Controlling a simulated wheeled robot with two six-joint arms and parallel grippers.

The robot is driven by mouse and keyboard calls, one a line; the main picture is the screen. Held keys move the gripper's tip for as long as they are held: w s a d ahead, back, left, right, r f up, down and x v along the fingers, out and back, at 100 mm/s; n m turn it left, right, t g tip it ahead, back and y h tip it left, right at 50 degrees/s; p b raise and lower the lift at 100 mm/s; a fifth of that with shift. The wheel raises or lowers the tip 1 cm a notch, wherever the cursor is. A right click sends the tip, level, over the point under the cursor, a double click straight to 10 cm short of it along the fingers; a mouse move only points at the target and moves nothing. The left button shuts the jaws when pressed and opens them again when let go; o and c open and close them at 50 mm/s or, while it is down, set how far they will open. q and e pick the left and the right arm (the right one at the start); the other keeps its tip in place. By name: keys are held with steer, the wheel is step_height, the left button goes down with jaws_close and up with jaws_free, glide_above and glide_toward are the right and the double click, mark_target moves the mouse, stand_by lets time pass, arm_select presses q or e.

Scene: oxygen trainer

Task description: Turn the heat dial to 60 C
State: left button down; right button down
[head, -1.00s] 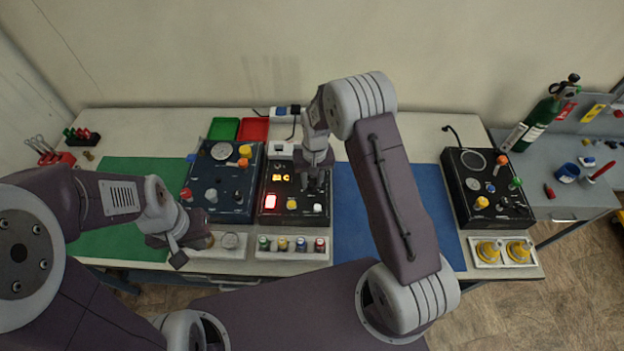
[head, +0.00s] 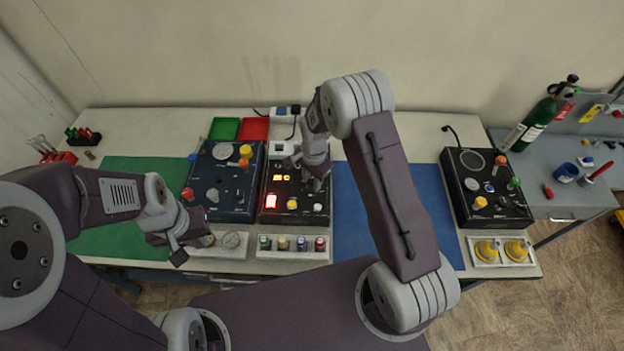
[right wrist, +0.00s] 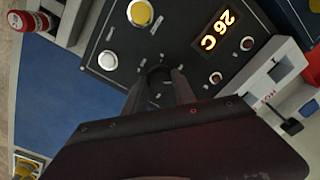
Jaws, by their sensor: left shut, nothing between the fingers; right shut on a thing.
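The heat dial (right wrist: 155,72) is a dark round knob on the sloping black control box (head: 268,213). My right gripper (right wrist: 164,84) is shut on the dial from above, and its fingers hide much of it. In the head view the same right gripper (head: 314,186) stands over the right part of the box and hides the dial. The lit display (right wrist: 215,30) reads 26 C in the right wrist view. My left gripper (head: 178,257) is shut and empty, near the front edge of the table.
A yellow button (right wrist: 140,12) and a white button (right wrist: 107,60) sit beside the dial. A red lamp (head: 271,201) glows on the box. A dark blue box (head: 215,208) stands to its left. A tray of small bottles (head: 290,254) lies in front. The blue mat (head: 385,215) is clear.

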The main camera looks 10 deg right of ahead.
mark_target(312, 183)
steer(key=m, duration=0.3)
steer(key=shift+w+r+m, duration=0.1)
steer(key=shift+w+m, duration=0.05)
steer(key=shift+m, duration=1.85)
steer(key=c, duration=1)
jaws_free()
steer(key=r, duration=0.3)
steer(key=r+b, duration=0.1)
steer(key=r, duration=0.2)
steer(key=r+b, duration=0.1)
steer(key=r, duration=0.2)
steer(key=shift+s, duration=0.3)
